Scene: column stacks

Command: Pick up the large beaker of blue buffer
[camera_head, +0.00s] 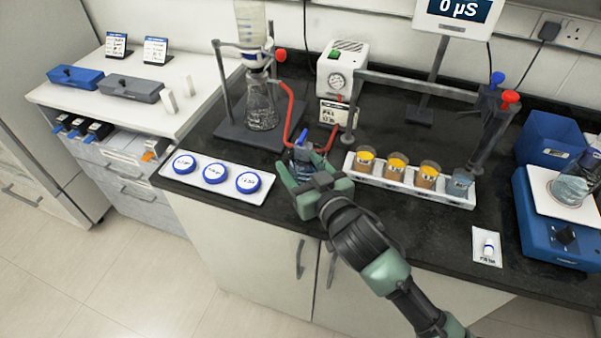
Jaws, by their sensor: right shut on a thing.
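The large beaker of blue buffer (573,188) stands on a blue instrument with a white top plate (560,207) at the far right, partly cut off by the picture edge. My right gripper (301,171) is far to its left, at the front middle of the bench. It is shut on a small glass vessel with a blue valve (303,148), where red tubes meet; the fingers hide its lower part. My left gripper is not in view.
A white tray with several blue-lidded dishes (214,187) lies left of my right gripper. A rack of orange-filled cups (397,178) and a stand arm (430,88) lie between gripper and beaker. A filter flask (262,108) stands behind.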

